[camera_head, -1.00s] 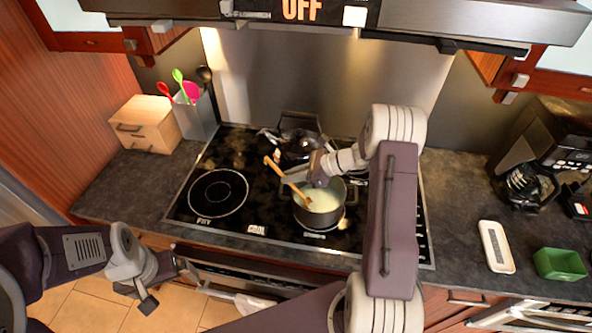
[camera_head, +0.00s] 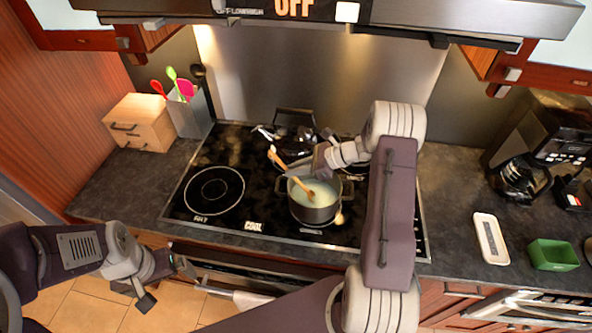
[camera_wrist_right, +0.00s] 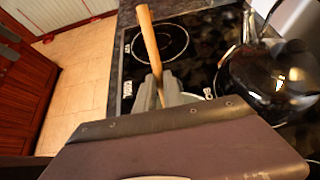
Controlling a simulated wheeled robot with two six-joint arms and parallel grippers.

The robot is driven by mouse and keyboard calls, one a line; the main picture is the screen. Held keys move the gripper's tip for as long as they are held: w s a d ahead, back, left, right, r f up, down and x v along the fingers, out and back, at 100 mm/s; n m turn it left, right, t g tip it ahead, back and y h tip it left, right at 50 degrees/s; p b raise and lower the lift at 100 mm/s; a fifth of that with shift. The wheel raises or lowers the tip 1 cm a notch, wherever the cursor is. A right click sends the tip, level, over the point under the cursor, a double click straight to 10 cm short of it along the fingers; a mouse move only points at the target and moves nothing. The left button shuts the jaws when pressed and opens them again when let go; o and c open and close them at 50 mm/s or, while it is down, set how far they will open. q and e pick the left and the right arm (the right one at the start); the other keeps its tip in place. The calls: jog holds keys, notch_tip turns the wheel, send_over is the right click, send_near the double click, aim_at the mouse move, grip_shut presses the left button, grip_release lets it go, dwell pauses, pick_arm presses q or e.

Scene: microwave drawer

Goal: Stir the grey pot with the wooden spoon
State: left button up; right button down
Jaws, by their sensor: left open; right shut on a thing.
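The grey pot (camera_head: 316,214) stands on the front right part of the cooktop in the head view, with pale liquid inside. The wooden spoon (camera_head: 299,185) leans in the pot, its lower end in the liquid and its handle slanting up to the back left. My right gripper (camera_head: 288,172) is shut on the spoon's handle above the pot's rim. My left gripper (camera_head: 167,284) is open and empty in front of the counter, near the oven handle.
A dark kettle (camera_head: 297,140) stands behind the pot; it also shows in the right wrist view (camera_wrist_right: 265,85). A utensil holder (camera_head: 190,115) and wooden box (camera_head: 140,124) stand at left. A white tray (camera_head: 491,239) and green container (camera_head: 553,255) lie at right. The front left burner is bare.

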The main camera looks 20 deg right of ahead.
aim_at(277, 157)
jog(key=shift+r, duration=0.1)
jog(key=a+r+p, duration=0.1)
jog(key=r, duration=0.1)
jog(key=w+a+r+p, duration=0.1)
jog(key=p, duration=0.1)
jog(key=w+a+r+p, duration=0.1)
jog(key=r, duration=0.1)
jog(key=shift+a+r, duration=0.1)
jog(key=shift+r, duration=0.25)
jog(key=a+r+p, duration=0.1)
jog(key=r, duration=0.1)
jog(key=w+a+r+p, duration=0.1)
jog(key=r+p, duration=0.1)
jog(key=shift+w+a, duration=0.15)
jog(key=shift+w, duration=0.05)
jog(key=shift+w+a+r, duration=0.2)
jog(key=shift+a+r, duration=0.1)
notch_tip(277, 157, up, 5)
jog(key=p, duration=0.4)
jog(key=shift+r, duration=0.1)
dwell(0.5)
